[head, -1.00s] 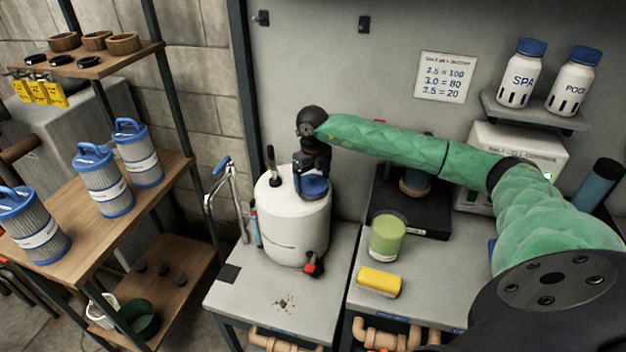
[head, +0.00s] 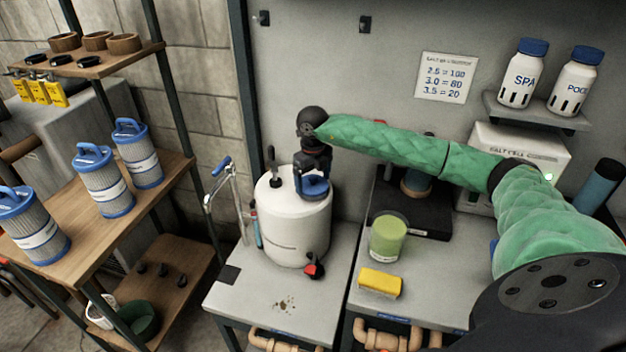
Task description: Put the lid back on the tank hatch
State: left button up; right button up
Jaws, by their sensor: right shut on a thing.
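The tank (head: 290,230) is a white, rounded drum standing on the left grey bench. The lid (head: 314,187) is blue and sits at the top right of the tank, right under my right gripper (head: 313,172). My right arm, in a green sleeve, reaches in from the right, and the gripper points down, shut on the lid. The hatch opening is hidden by the lid and gripper. I cannot tell whether the lid rests on the hatch or hangs just above it. My left gripper is not in view.
A dark upright handle (head: 272,165) stands on the tank top, left of the lid. A red-and-black valve (head: 314,268) is at the tank's lower front. A green tub (head: 387,238) and a yellow sponge (head: 380,282) are on the right bench. The left bench front is mostly clear.

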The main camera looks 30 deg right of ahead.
jog(key=shift+f+b, duration=0.2)
jog(key=shift+b, duration=0.45)
dwell(1.2)
dwell(0.3)
jog(key=o, duration=0.7)
jog(key=shift+o, duration=0.2)
jog(key=shift+r, duration=0.15)
jog(key=shift+r+p, duration=1)
jog(key=shift+r, duration=2.4)
grip_shut()
